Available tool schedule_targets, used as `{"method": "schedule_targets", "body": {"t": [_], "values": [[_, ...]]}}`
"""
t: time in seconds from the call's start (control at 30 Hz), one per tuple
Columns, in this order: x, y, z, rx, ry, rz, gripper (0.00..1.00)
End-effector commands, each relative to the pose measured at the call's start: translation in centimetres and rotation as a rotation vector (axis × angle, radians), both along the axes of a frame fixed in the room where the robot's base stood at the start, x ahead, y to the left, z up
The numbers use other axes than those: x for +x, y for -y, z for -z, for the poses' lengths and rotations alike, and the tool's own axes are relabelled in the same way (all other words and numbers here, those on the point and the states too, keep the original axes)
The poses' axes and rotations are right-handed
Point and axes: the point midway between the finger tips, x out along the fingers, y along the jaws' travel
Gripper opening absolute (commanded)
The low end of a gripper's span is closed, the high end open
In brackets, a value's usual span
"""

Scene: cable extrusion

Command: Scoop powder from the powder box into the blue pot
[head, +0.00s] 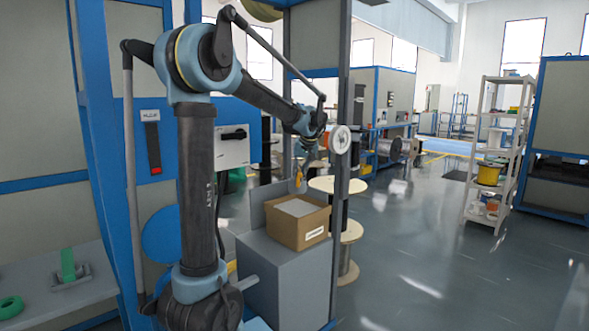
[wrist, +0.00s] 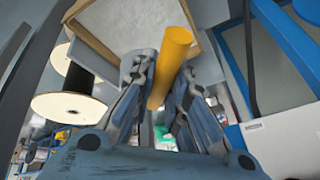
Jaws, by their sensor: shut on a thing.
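The powder box (head: 284,232) is an open brown cardboard box with a pale label, standing on a grey cabinet. Its pale powder surface (head: 298,207) shows from above. In the wrist view the box (wrist: 201,42) fills the top, with white powder (wrist: 128,22) inside. My gripper (head: 301,178) is above the box in the head view, small and partly unclear. In the wrist view my gripper (wrist: 160,80) is shut on a yellow handle (wrist: 174,50), likely the scoop's. The scoop's bowl cannot be made out. No blue pot can be identified for certain.
A round blue shape (head: 163,234) shows partly behind my arm. The grey cabinet (head: 285,275) stands beside a dark upright post (head: 341,150) and wooden cable spools (head: 350,232). A blue-framed machine is at left. Open floor (head: 415,255) lies to the right.

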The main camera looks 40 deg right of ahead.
Motion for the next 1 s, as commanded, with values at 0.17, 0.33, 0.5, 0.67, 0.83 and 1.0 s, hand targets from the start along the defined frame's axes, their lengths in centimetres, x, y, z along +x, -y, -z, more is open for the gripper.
{"method": "schedule_targets", "body": {"t": [0.17,0.33,0.5,0.67,0.83,1.0], "values": [[0.0,0.0,2.1,0.0,0.0,0.0,0.0],[0.0,0.0,4.0,0.0,0.0,0.0,0.0],[0.0,0.0,5.8,0.0,0.0,0.0,0.0],[0.0,0.0,7.3,0.0,0.0,0.0,0.0],[0.0,0.0,8.2,0.0,0.0,-0.001,0.0],[0.0,-0.1,8.5,0.0,0.001,-0.001,0.0]]}}
